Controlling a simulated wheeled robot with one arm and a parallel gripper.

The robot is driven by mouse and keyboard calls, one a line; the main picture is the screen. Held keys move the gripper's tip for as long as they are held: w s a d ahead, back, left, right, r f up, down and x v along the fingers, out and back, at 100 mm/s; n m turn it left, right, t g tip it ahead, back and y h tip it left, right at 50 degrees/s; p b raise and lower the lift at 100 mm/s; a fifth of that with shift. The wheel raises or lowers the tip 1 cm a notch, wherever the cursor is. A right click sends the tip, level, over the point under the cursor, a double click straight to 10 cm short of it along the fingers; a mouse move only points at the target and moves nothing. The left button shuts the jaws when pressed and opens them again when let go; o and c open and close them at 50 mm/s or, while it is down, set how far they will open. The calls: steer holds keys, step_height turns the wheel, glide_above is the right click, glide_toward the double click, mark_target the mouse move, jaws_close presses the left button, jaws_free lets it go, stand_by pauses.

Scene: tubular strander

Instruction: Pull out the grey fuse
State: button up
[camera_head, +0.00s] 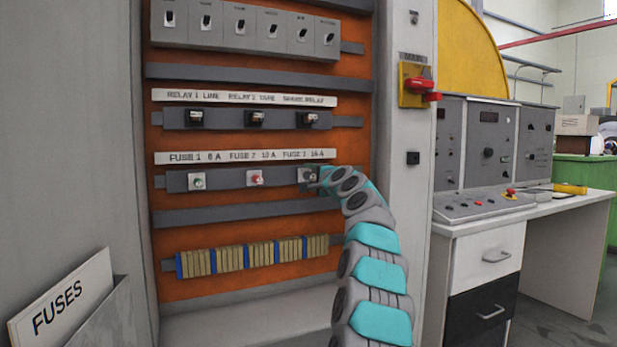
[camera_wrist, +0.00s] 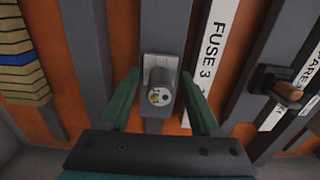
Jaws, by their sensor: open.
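The grey fuse (camera_wrist: 159,90) sits in its holder on the rail under the FUSE 3 16 A label. In the wrist view it stands out from a light square base plate (camera_wrist: 159,61). My gripper (camera_wrist: 159,95) is open, with one green finger on each side of the fuse and a visible gap to both. In the head view my arm reaches in from the right, and my gripper (camera_head: 316,180) is at the third fuse position (camera_head: 307,174), partly covering it. Whether the fingertips reach past the fuse's face is hard to tell.
A green-tinged fuse (camera_head: 199,183) and a red fuse (camera_head: 256,179) sit left on the same rail. Relays (camera_head: 256,117) are on the rail above, terminal blocks (camera_head: 250,256) below. A red switch (camera_head: 421,86) is on the right panel. A FUSES holder (camera_head: 104,318) stands lower left.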

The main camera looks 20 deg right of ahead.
mark_target(313, 178)
steer(key=shift+c, duration=0.4)
stand_by(0.4)
jaws_close()
stand_by(0.5)
steer(key=shift+s, duration=0.2)
stand_by(0.8)
steer(key=shift+s+d+b, duration=0.15)
steer(key=shift+s+b, duration=1.45)
steer(key=shift+s, duration=1.2)
